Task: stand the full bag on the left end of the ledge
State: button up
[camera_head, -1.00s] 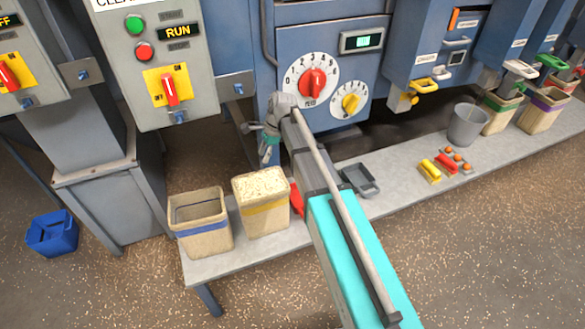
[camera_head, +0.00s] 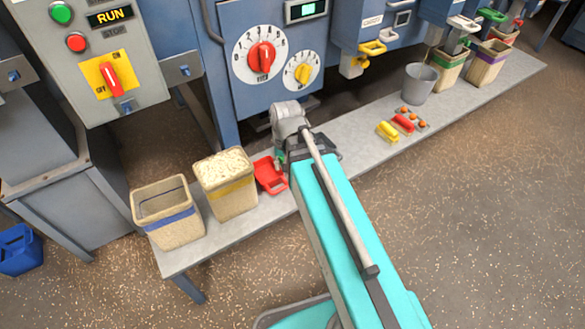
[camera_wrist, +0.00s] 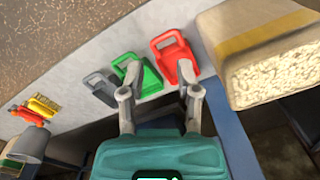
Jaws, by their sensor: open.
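The full bag (camera_head: 228,190), tan with a yellow band and heaped with pale pellets, stands upright near the left end of the ledge (camera_head: 262,212). A blue-banded bag (camera_head: 168,215), open and low inside, stands left of it at the ledge's left end. The full bag also shows at the right of the wrist view (camera_wrist: 275,60). My gripper (camera_wrist: 157,72) is open and empty, with its fingers pointing toward the red and green scoops, to one side of the full bag. In the head view my arm hides most of the gripper.
A red scoop (camera_head: 270,175) lies right of the full bag. A green scoop (camera_wrist: 137,75) and a grey scoop (camera_wrist: 101,87) lie beyond it. A grey bucket (camera_head: 419,83) and small red and yellow items stand farther right. Blue machine panels rise behind the ledge.

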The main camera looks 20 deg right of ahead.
jog(key=shift+s+d+n+h, duration=0.3)
jog(key=shift+s+d+n, duration=0.6)
jog(key=shift+s, duration=0.3)
